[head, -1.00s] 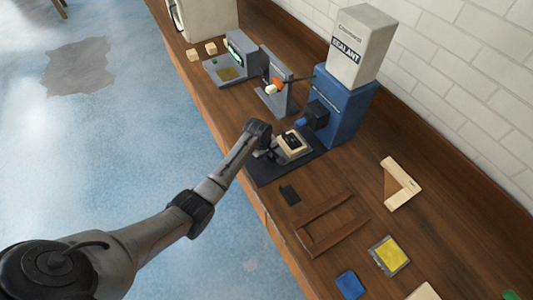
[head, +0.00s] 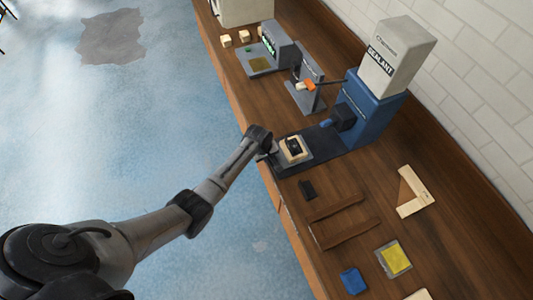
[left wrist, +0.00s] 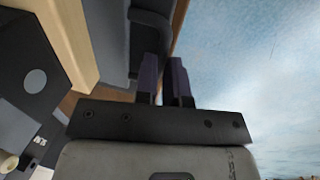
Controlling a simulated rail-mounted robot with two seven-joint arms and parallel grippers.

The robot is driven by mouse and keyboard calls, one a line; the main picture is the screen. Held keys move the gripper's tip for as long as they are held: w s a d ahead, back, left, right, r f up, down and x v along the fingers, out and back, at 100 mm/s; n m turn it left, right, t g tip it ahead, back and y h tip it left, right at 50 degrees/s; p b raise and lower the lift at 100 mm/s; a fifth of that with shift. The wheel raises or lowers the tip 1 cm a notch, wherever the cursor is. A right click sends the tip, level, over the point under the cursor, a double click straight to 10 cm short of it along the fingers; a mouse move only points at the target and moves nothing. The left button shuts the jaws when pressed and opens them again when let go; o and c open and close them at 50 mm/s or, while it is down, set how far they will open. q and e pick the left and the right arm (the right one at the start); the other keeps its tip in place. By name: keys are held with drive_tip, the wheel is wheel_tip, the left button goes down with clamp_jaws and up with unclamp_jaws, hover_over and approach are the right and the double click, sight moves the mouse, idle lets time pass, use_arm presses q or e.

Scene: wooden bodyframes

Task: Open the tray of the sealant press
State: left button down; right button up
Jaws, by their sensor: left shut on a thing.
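The sealant press (head: 368,110) is a blue stand with a white box marked SEALANT on top and a dark nozzle over its black base. Its grey tray (head: 303,161) lies on the base, pulled out toward the table's front edge and clear of the nozzle. It carries a pale wooden frame (head: 285,158) with a black piece on it. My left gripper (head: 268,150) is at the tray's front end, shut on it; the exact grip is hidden. In the left wrist view its two dark fingers (left wrist: 166,82) are close together. My right gripper is not in view.
Behind the press stand a grey device with an orange part (head: 307,90) and a grey machine (head: 278,45). Nearer lie a small black block (head: 307,189), brown strips, a yellow pad (head: 394,258), a blue piece (head: 353,281) and a wooden corner piece (head: 417,192). Open floor lies left.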

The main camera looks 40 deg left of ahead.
use_arm(q)
drive_tip(key=c, duration=1.5)
unclamp_jaws()
drive_tip(key=shift+s+a+r+p, duration=0.2)
drive_tip(key=shift+s+r, duration=0.2)
drive_tip(key=shift+r, duration=1.85)
drive_tip(key=shift+s+a+r+p, duration=0.25)
drive_tip(key=shift+s+r, duration=0.1)
drive_tip(key=shift+r, duration=1.9)
drive_tip(key=shift+s+a+r+p, duration=0.2)
drive_tip(key=shift+s+r, duration=0.2)
drive_tip(key=shift+r, duration=1.85)
